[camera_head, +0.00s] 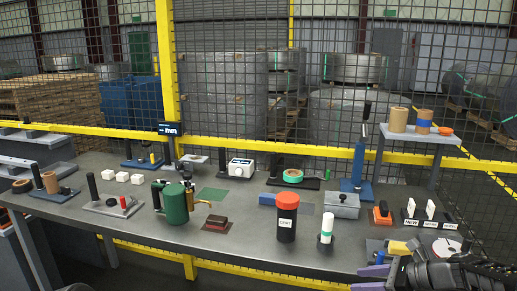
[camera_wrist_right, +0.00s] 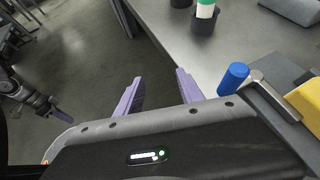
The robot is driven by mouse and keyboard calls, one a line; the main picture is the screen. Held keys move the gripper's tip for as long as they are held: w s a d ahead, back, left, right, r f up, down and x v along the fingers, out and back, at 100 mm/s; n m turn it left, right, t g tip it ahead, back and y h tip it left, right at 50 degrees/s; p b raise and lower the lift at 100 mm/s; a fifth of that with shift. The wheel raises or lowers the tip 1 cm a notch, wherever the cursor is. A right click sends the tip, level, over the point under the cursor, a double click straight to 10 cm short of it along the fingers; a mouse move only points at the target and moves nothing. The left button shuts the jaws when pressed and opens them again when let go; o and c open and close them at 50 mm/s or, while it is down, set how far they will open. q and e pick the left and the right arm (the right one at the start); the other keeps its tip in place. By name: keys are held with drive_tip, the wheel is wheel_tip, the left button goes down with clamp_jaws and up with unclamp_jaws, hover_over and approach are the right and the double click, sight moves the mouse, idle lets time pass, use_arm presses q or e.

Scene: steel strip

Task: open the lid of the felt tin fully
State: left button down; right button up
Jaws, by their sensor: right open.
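A grey metal box with a flat lid (camera_head: 342,205), which looks like the felt tin, stands on the right half of the bench. Its lid appears shut, with a small dark knob or catch on it. My right gripper (camera_head: 367,278) is at the bench's front edge at lower right, well in front of the tin. In the right wrist view its purple fingers (camera_wrist_right: 159,77) are apart with nothing between them. My left gripper (camera_wrist_right: 62,115) shows small at the left of that view; its jaw state is unclear.
A black, red-topped canister (camera_head: 287,217) and a white, green-topped tube in a black holder (camera_head: 326,229) stand in front of the tin. An orange-and-black block (camera_head: 381,214) is right of it. A yellow block (camera_head: 398,247) lies near my right gripper. A blue post stand (camera_head: 358,168) rises behind.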

drive_tip(key=s+a+f+n+g+h, duration=0.1)
drive_tip(key=s+a+f+n+g, duration=0.15)
drive_tip(key=s+a+f, duration=0.4)
drive_tip(key=s+a+f+n+g+h, duration=0.1)
drive_tip(key=s+f+n+h, duration=0.15)
drive_tip(key=f, duration=0.75)
drive_tip(key=s+a+f+n+g, duration=0.1)
drive_tip(key=s+a+f+n, duration=0.35)
drive_tip(key=f, duration=0.45)
drive_tip(key=s+a+f+n, duration=0.2)
drive_tip(key=s+a+n, duration=0.1)
drive_tip(key=s, duration=0.3)
drive_tip(key=s+a+f+n+g+h, duration=0.1)
drive_tip(key=s+a+f+n, duration=0.1)
drive_tip(key=s+n, duration=0.3)
drive_tip(key=s+a+f+n+h, duration=0.1)
drive_tip(key=s+a+f+n, duration=0.2)
drive_tip(key=s+n, duration=0.2)
drive_tip(key=s, duration=0.3)
drive_tip(key=shift+s+a+f, duration=0.25)
drive_tip(key=shift+s+a, duration=0.1)
drive_tip(key=shift+c, duration=0.3)
